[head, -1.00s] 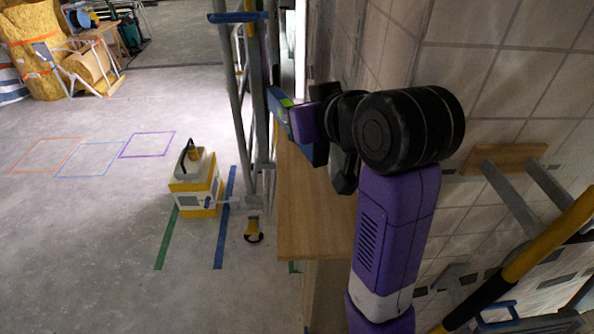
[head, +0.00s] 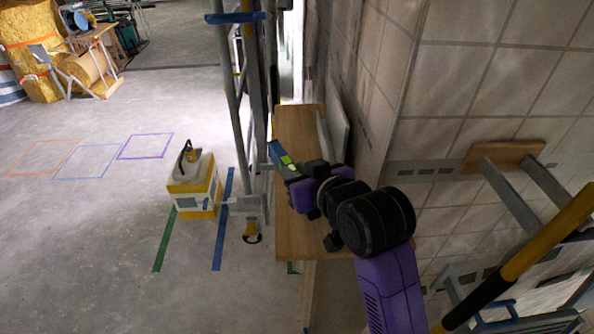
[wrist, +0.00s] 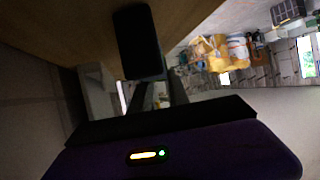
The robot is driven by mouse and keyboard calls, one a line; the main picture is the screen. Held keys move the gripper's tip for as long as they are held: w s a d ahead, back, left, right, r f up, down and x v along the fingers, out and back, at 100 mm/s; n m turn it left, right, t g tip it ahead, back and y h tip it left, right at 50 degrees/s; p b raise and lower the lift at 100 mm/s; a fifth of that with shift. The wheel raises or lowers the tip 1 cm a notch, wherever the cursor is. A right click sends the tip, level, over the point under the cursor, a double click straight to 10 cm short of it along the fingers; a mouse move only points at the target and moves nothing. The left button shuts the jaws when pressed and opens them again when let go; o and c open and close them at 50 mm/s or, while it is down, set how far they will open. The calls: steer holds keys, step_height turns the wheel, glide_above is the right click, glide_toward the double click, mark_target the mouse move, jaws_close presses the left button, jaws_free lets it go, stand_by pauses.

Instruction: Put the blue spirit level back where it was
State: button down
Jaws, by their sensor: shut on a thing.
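The blue spirit level (head: 276,150) is a short blue bar with a bright green patch. In the head view it is tilted, over the left edge of the wooden board. My gripper (head: 293,170) is shut on it, and the gripper's dark and purple body hides its near part. I cannot tell how high the level is above the board. In the wrist view a dark finger (wrist: 138,42) and my purple housing with a small light fill much of the picture; I cannot make out the level there.
The wooden board (head: 300,235) lies below my gripper, beside the tiled wall (head: 475,80). A pale panel (head: 338,125) stands at its far end. Metal scaffold poles (head: 232,100) rise close on the left. A yellow and white box (head: 194,190) stands on the open floor.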

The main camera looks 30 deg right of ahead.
steer(key=shift+f, duration=0.1)
steer(key=c, duration=1.3)
jaws_free()
steer(key=shift+o, duration=0.2)
